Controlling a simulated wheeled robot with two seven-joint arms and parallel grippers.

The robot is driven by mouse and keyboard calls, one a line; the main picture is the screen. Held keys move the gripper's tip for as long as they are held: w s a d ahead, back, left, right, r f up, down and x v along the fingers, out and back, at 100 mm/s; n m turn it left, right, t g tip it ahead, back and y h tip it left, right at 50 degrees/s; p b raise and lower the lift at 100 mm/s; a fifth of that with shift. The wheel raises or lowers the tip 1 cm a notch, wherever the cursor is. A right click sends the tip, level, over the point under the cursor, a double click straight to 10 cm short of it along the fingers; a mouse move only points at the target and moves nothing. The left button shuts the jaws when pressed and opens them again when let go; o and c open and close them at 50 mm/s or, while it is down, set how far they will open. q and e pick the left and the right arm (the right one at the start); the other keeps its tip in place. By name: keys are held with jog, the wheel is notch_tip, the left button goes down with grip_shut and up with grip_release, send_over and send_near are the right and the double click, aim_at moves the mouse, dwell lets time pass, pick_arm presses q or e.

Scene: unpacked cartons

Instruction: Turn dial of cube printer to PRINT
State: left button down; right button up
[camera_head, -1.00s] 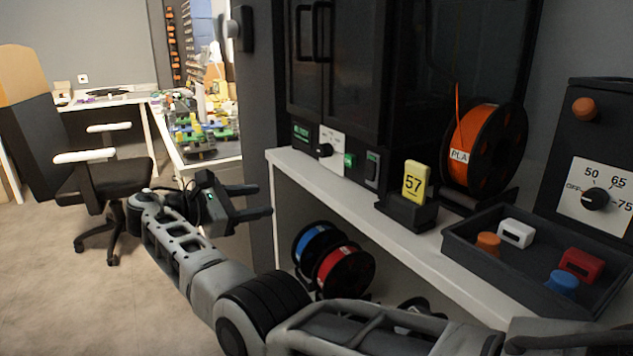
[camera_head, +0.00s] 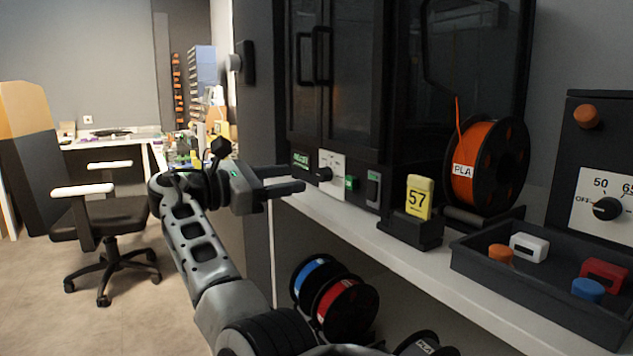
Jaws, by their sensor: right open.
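The cube printer (camera_head: 350,90) is a tall dark cabinet with glass doors on the white shelf. Its lower front panel holds a green-lit display (camera_head: 301,160), a white plate with a black dial (camera_head: 323,174), a green button (camera_head: 351,183) and a dark switch (camera_head: 373,187). The print on the dial plate is too small to read. My right gripper (camera_head: 298,179) comes in from the left of the panel, jaws open and empty. Its fingertips point at the dial and appear just short of it; whether they touch cannot be told. My left gripper is not in view.
A temperature dial (camera_head: 608,208) is at far right. Spools (camera_head: 345,308) sit below the shelf. An office chair (camera_head: 110,218) stands left.

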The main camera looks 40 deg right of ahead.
aim_at(320, 174)
jog(key=d, duration=0.4)
jog(key=d+b, duration=0.1)
jog(key=d, duration=0.1)
jog(key=shift+s+f, duration=0.1)
jog(key=shift+s, duration=0.3)
jog(key=shift+d, duration=0.55)
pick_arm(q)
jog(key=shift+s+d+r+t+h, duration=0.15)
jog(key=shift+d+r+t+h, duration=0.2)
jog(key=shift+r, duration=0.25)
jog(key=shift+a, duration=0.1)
pick_arm(e)
jog(key=c, duration=1)
